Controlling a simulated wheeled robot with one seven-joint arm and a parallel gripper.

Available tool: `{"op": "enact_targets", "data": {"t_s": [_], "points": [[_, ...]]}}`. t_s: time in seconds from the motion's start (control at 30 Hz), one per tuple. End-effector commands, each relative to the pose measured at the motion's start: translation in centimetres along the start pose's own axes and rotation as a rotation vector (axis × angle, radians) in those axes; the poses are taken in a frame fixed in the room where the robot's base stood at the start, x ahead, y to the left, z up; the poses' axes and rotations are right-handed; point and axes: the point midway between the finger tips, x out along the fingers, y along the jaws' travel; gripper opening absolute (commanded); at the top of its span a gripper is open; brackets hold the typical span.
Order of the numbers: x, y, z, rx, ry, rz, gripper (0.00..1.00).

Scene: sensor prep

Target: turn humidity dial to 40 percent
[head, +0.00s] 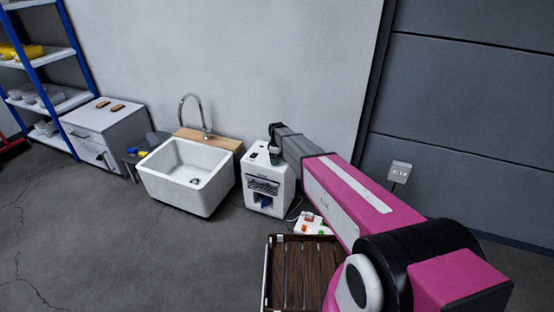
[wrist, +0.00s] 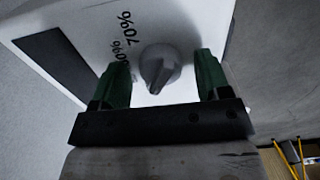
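The humidity dial (wrist: 160,68) is a grey round knob with a raised pointer ridge, on the white top of a machine (wrist: 75,22). Black printed marks beside it include "70%" and another percentage partly hidden by my finger; no 40 percent mark is readable. My gripper (wrist: 161,82) is open, with one green finger on each side of the dial and visible gaps between. In the head view the white machine (head: 263,203) stands on the floor against the wall. My gripper (head: 274,155) is over its top, and the dial cannot be made out there.
A white sink (head: 187,172) stands left of the machine, with a grey cabinet (head: 105,125) and a blue-framed shelf (head: 38,65) further left. A brown slatted crate (head: 290,240) and a small white box with coloured parts (head: 310,223) lie in front.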

Motion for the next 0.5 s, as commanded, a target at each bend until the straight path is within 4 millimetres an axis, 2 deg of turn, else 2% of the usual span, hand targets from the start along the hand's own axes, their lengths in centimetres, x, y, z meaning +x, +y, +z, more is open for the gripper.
{"op": "enact_targets", "data": {"t_s": [0.27,0.37,0.5], "points": [[-0.1,0.0,0.0,0.001,0.0,-0.001,0.69],[-0.9,-0.1,0.0,0.001,0.001,0.0,0.69],[-3.1,-0.1,0.1,0.001,0.001,0.001,0.69]]}}
